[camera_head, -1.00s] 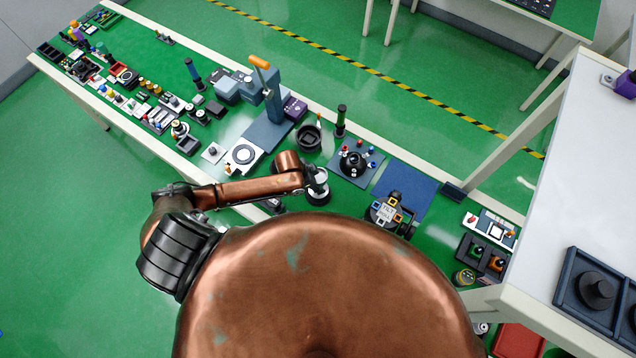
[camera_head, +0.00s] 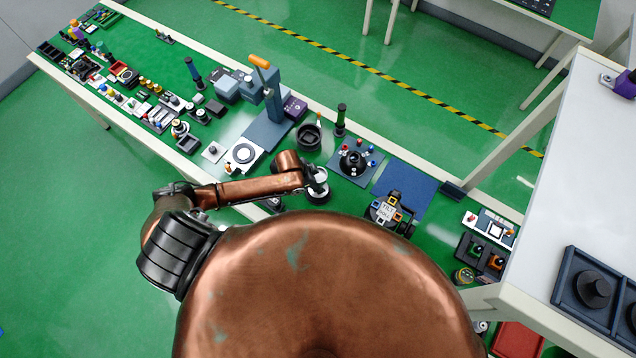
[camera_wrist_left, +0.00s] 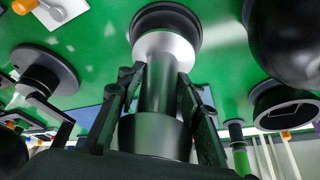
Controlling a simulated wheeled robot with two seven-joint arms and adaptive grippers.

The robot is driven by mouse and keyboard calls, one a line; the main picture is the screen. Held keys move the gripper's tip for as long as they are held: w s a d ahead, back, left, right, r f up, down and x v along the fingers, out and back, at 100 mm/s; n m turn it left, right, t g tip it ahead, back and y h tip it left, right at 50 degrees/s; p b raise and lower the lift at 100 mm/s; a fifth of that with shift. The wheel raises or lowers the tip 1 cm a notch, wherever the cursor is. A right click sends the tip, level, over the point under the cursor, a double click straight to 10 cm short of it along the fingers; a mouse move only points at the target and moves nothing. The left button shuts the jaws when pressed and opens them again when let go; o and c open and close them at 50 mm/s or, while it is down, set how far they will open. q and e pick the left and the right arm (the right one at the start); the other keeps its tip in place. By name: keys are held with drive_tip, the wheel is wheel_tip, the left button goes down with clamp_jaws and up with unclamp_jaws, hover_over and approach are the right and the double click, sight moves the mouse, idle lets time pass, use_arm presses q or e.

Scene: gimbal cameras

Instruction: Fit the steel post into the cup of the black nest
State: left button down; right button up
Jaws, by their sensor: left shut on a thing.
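The steel post (camera_wrist_left: 165,48) stands between the two black fingers of my left gripper (camera_wrist_left: 158,82) in the left wrist view. It has a bright, wide steel end and a darker grey shaft. The fingers are shut on the shaft from both sides. A round black piece, which looks like the nest (camera_wrist_left: 165,14), lies directly beyond the bright end. I cannot tell whether the post is inside its cup. In the head view my left gripper (camera_head: 312,184) is over the bench's near edge, with the black nest (camera_head: 318,199) under it. My right gripper is out of view.
A black bowl-like holder (camera_head: 309,137) and a blue plate with a black round fixture (camera_head: 354,161) stand behind the gripper. A press with an orange handle (camera_head: 259,62) is further back. A blue mat (camera_head: 412,184) lies to the right.

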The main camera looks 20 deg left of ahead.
use_arm(q)
drive_tip(key=shift+r+p, duration=0.1)
drive_tip(key=shift+p, duration=0.5)
idle(1.1)
drive_tip(key=shift+w+f+b, duration=0.1)
drive_tip(key=shift+f+b, duration=0.65)
drive_tip(key=shift+f, duration=0.45)
drive_tip(key=c, duration=1.6)
unclamp_jaws()
drive_tip(key=o, duration=0.3)
drive_tip(key=shift+o, duration=0.2)
drive_tip(key=shift+s+f, duration=0.15)
drive_tip(key=shift+s, duration=0.05)
drive_tip(key=v, duration=1.2)
